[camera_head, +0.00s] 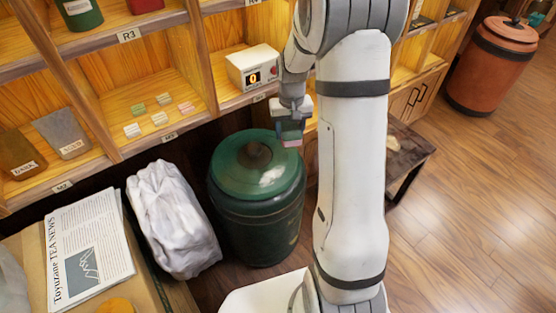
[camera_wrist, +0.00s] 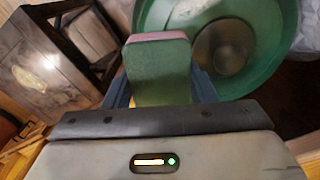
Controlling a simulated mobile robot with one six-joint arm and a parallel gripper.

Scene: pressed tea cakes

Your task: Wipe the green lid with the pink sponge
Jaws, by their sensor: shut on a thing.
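The green lid (camera_head: 272,176) sits on a dark green canister (camera_head: 254,227) on the floor, with a dark knob (camera_head: 257,154) at its middle. In the wrist view the lid (camera_wrist: 275,81) fills the upper right, behind the sponge. My gripper (camera_head: 291,128) is shut on a sponge (camera_wrist: 160,75), which has a green face and a pink strip along one edge. In the head view the sponge's pink edge (camera_head: 292,143) points down, near the lid's upper right rim. I cannot tell whether the sponge touches the lid.
A white wrapped bundle (camera_head: 172,220) stands left of the canister. Wooden shelves (camera_head: 165,75) stand behind, holding a white box with a display (camera_head: 252,68) and several small blocks. A low dark table (camera_head: 405,160) stands to the right. Open floor (camera_head: 470,220) lies at right.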

